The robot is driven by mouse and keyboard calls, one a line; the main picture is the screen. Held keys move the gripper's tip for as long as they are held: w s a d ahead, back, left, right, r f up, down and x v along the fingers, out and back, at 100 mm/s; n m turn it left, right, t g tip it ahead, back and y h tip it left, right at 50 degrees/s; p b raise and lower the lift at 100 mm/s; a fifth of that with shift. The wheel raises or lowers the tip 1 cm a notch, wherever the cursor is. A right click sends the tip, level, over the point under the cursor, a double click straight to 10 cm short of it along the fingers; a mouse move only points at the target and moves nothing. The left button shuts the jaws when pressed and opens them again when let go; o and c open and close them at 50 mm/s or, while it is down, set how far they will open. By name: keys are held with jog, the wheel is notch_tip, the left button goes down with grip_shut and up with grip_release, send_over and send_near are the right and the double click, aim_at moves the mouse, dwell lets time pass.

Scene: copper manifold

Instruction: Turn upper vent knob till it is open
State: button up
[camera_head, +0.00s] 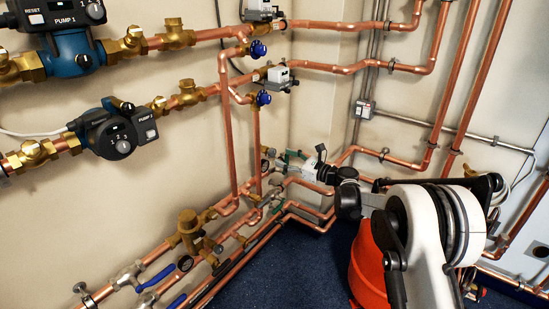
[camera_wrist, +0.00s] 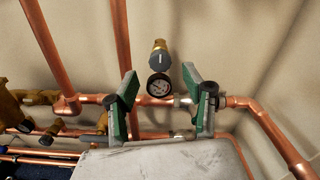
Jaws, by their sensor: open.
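A small round grey knob (camera_wrist: 160,62) on a brass fitting sticks out from the wall in the wrist view, with a pale line on its face. I take it for the upper vent knob. A round dial gauge (camera_wrist: 159,86) sits just below it. My gripper (camera_wrist: 160,80) is open, its two green-padded fingers on either side of the gauge and knob in the picture. I see no contact with the knob, and the depth gap is unclear. In the head view my gripper (camera_head: 284,160) is by the corner pipes, where the knob is too small to make out.
Copper pipes (camera_wrist: 120,40) rise left of the knob, and a horizontal pipe (camera_wrist: 240,101) runs behind the fingers. In the head view, blue valve knobs (camera_head: 263,98), pumps (camera_head: 118,130) and a brass fitting (camera_head: 190,225) stand to the left. Blue floor (camera_head: 290,270) is open below.

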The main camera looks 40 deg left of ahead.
aim_at(275, 153)
jog(key=shift+s+a+b, duration=0.1)
jog(key=shift+a+b, duration=0.55)
jog(key=shift+a, duration=2.05)
jog(key=shift+c, duration=0.3)
grip_shut()
